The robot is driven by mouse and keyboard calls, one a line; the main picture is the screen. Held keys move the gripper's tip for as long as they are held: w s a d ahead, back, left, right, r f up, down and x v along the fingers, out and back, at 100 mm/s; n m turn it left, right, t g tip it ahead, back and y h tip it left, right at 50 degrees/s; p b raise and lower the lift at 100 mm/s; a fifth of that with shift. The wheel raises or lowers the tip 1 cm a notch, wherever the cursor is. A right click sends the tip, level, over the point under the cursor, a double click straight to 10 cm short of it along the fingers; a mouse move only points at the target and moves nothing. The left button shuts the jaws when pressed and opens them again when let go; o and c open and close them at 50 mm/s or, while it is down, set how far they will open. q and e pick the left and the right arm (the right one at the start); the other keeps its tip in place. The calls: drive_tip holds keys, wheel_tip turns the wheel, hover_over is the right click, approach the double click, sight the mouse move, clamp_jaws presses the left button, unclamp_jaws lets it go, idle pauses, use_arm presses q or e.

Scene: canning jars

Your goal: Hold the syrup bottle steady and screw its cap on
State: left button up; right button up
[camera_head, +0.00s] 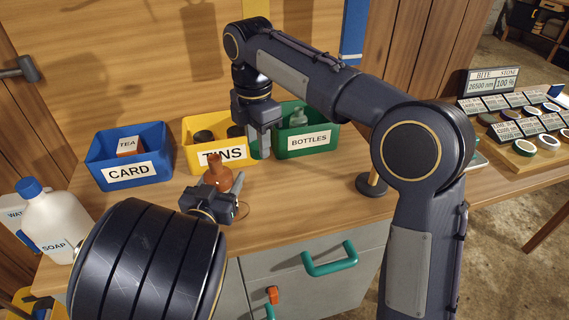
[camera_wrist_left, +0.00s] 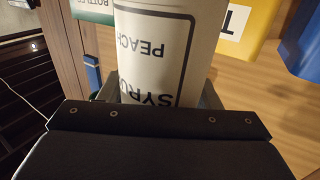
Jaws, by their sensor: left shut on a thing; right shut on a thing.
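The syrup bottle (camera_head: 217,176) is amber-brown and stands upright on the wooden table, its narrow bare neck pointing up. In the left wrist view its white label (camera_wrist_left: 155,50), reading SYRUP and PEACH, fills the space ahead of the jaws. My left gripper (camera_head: 222,198) is shut on the bottle's body, low down from the near side. My right gripper (camera_head: 260,148) points down, to the right of the bottle and apart from it. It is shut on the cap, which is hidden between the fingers.
Behind stand a blue CARD bin (camera_head: 150,181) with a tea box, a yellow TINS bin (camera_head: 195,155) and a green BOTTLES bin (camera_head: 330,139). A white soap bottle (camera_head: 55,218) is at left. A dark round-based stand (camera_head: 371,185) is at right. Table between is clear.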

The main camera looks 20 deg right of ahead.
wheel_tip(320, 180, up, 8)
drive_tip(key=f, duration=0.1)
hover_over(214, 158)
drive_tip(key=shift+r, duration=0.25)
drive_tip(key=shift+f, duration=2.2)
drive_tip(key=shift+f, duration=1.05)
idle(0.6)
drive_tip(key=o, duration=0.3)
drive_tip(key=c, duration=0.4)
drive_tip(key=m, duration=0.4)
drive_tip(key=shift+m, duration=0.3)
drive_tip(key=m, duration=0.4)
drive_tip(key=shift+m, duration=0.3)
